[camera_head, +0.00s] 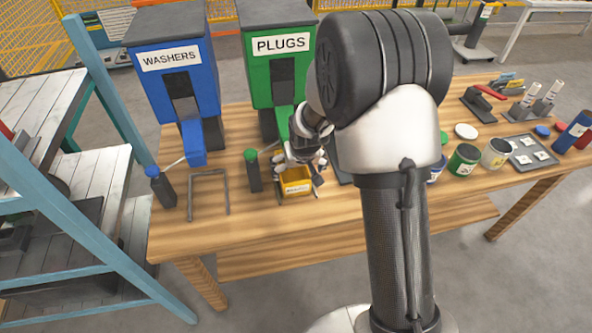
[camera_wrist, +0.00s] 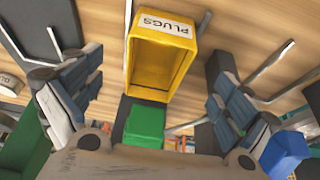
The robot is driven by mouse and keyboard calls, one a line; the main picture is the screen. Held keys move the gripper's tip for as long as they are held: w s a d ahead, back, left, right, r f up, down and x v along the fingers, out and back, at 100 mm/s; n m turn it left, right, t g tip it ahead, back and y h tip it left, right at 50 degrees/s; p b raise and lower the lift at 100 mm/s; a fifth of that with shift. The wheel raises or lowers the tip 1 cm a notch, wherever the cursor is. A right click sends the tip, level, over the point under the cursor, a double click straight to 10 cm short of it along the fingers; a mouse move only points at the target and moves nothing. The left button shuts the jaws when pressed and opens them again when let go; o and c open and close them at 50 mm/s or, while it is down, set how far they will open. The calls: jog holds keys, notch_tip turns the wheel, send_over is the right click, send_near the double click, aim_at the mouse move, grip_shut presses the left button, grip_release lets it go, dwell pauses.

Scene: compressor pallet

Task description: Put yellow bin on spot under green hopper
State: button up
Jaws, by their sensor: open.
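The yellow bin (camera_head: 296,183), labelled PLUGS, is at the front of the green hopper (camera_head: 281,72), close to its chute, in the head view. In the wrist view the open yellow bin (camera_wrist: 158,60) is in the middle, with the green chute (camera_wrist: 145,125) just below it in the picture. My gripper (camera_head: 305,152) is above and behind the bin. In the wrist view my gripper (camera_wrist: 157,65) is open, its fingers apart on both sides of the bin with visible gaps. My arm hides part of the hopper's right side. Whether the bin is exactly on the spot I cannot tell.
A blue WASHERS hopper (camera_head: 174,70) with a metal guide frame (camera_head: 209,192) stands to the left. A green-knobbed lever (camera_head: 252,170) is close left of the bin. Several cans and tools stand on the right of the wooden table (camera_head: 270,237). The front edge strip is clear.

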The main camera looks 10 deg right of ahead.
jog(key=s+f+v, duration=0.1)
jog(key=s+v, duration=0.1)
jog(key=v, duration=0.9)
jog(key=s+f+v, duration=0.1)
jog(key=s+v, duration=0.1)
jog(key=v, duration=0.9)
jog(key=s+r, duration=0.3)
jog(key=s, duration=0.7)
jog(key=s+r, duration=0.2)
jog(key=s, duration=0.8)
jog(key=shift+r, duration=0.35)
